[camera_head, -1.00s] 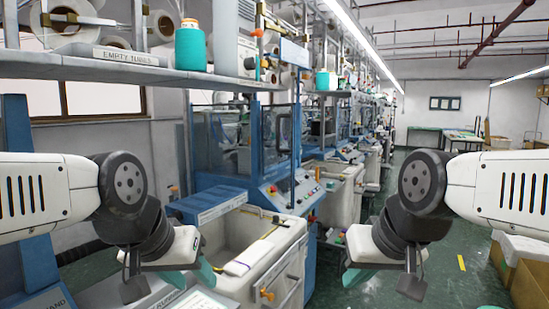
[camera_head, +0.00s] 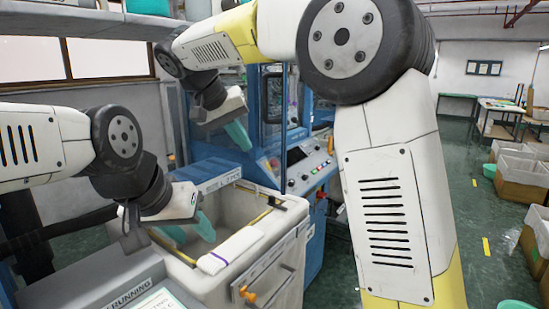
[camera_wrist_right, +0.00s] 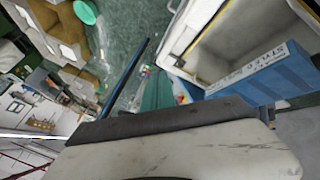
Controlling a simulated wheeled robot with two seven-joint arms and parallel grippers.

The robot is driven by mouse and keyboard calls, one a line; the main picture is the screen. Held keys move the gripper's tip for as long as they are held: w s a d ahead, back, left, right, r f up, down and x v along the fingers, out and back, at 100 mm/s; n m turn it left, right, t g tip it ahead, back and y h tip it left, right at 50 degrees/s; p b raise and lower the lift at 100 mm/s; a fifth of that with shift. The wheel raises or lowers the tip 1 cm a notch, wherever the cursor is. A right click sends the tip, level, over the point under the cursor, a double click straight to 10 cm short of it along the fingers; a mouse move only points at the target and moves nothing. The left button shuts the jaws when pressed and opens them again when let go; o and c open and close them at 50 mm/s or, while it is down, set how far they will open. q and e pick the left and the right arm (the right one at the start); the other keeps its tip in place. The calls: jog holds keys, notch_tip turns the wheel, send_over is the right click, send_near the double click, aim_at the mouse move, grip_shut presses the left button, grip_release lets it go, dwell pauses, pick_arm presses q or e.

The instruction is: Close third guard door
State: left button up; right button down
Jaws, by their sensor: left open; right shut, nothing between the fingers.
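A blue-framed guard door with a clear panel (camera_head: 272,108) stands on the knitting machine behind the white bin, in the head view. Whether it is the third door, and how far it stands open, I cannot tell. My right gripper (camera_head: 238,134) is shut and empty, in front of the machine to the left of this frame; contact is unclear. Its teal fingers show in the right wrist view (camera_wrist_right: 158,92), near a thin blue bar (camera_wrist_right: 127,78) that may be a door edge. My left gripper (camera_head: 188,228) is open and empty over the bin's left side.
The white bin (camera_head: 285,262) has an orange-knobbed front. My right arm hides much of the aisle machines. Green floor (camera_head: 480,215) is clear at right, with brown boxes (camera_head: 520,175) beyond.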

send_near(280, 173)
notch_tip(280, 173, down, 4)
jog(key=w, duration=0.2)
jog(key=shift+w+d, duration=0.15)
jog(key=shift+d, duration=0.7)
